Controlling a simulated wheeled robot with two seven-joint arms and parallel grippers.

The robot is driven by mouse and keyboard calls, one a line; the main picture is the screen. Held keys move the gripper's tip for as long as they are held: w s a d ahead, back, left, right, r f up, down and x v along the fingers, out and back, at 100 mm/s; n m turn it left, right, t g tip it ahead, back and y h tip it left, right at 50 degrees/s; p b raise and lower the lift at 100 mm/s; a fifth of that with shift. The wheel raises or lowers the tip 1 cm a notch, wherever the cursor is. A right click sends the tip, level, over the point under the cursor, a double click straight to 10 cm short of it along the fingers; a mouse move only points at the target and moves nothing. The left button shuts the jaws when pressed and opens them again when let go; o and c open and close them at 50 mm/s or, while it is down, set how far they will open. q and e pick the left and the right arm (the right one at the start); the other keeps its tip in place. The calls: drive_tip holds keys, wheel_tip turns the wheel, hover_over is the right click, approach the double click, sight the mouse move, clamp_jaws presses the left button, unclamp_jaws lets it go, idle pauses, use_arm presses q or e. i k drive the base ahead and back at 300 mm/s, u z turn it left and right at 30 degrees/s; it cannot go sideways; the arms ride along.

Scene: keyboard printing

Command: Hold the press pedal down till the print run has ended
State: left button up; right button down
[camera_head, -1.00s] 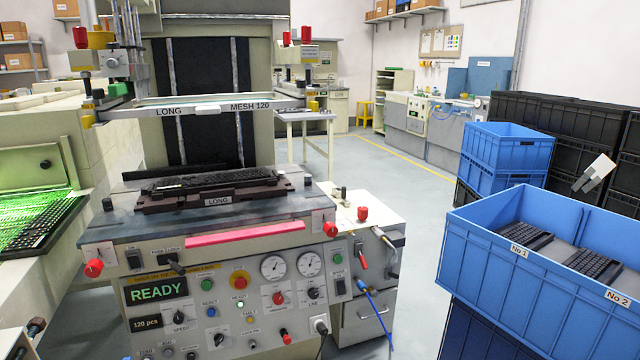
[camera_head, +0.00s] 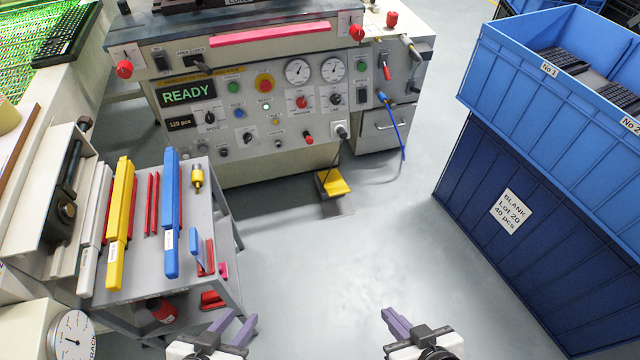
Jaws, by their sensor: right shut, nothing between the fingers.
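The press pedal (camera_head: 333,184) is yellow and sits low at the foot of the press, with a cord running up to the front panel. The press (camera_head: 262,163) has a lit display (camera_head: 187,93) reading READY and a small counter (camera_head: 181,123) reading 120 pcs. My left gripper (camera_head: 231,325) is at the bottom of the view, its purple fingers apart and empty. My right gripper (camera_head: 397,323) is at the bottom right of centre, its fingers together and empty. Both grippers are on the near side of the pedal and apart from it.
A grey cart (camera_head: 200,215) with yellow and blue squeegees stands at the left. Stacked blue crates (camera_head: 575,215), one labelled BLANK LOT 20 40 pcs, stand at the right. A blue hose (camera_head: 392,122) hangs by the press. The grey floor (camera_head: 330,265) between is clear.

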sight(335, 185)
drive_tip(key=u, duration=0.5)
drive_tip(key=k, duration=0.55)
drive_tip(key=z, duration=0.15)
drive_tip(key=i, duration=0.6)
drive_tip(key=z, duration=1)
drive_tip(key=i, duration=0.95)
drive_tip(key=u, duration=0.75)
drive_tip(key=i, duration=0.8)
drive_tip(key=u, duration=0.8)
